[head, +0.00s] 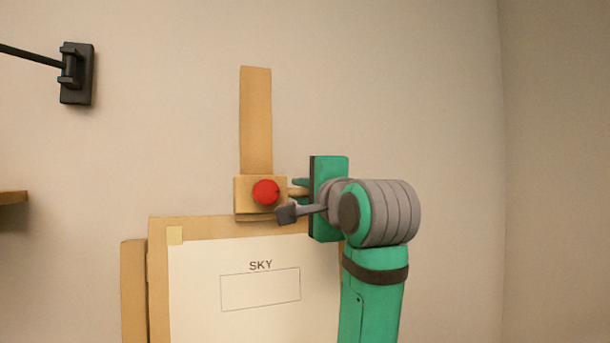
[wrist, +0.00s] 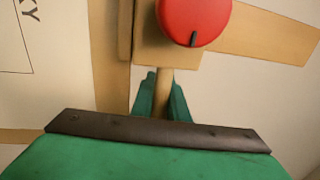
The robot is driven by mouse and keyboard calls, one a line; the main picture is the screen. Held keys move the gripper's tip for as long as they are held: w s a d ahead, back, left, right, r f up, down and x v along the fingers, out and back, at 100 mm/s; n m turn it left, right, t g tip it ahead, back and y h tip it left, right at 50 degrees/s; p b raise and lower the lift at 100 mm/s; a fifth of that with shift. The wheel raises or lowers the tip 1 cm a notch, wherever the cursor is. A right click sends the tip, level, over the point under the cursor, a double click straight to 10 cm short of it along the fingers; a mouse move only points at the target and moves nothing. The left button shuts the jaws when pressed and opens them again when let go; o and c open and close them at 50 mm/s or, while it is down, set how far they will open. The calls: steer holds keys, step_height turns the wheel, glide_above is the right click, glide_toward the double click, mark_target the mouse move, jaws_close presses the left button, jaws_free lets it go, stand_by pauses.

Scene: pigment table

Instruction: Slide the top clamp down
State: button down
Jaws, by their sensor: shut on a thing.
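The top clamp (head: 246,205) is a wooden block with a red knob (head: 266,191) on its front. It sits on the upright wooden mast (head: 256,120), and its lower edge meets or overlaps the top edge of the board; I cannot tell if they touch. A short wooden peg sticks out of the clamp's right side. My gripper (head: 299,190) is shut on this peg. In the wrist view the green fingers stand either side of the peg (wrist: 164,88), with the clamp block (wrist: 165,53) and red knob (wrist: 195,20) beyond.
A board (head: 200,222) with a white sheet (head: 200,262) marked SKY stands below the clamp. The mast is bare above the clamp. A black wall bracket (head: 76,73) is at upper left and a wooden shelf edge (head: 12,197) at far left. The wall to the right is clear.

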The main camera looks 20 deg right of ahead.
steer(key=shift+a+f, duration=0.1)
steer(key=shift+a, duration=0.35)
steer(key=c, duration=1.7)
jaws_free()
steer(key=shift+a, duration=0.1)
steer(key=shift+d, duration=0.3)
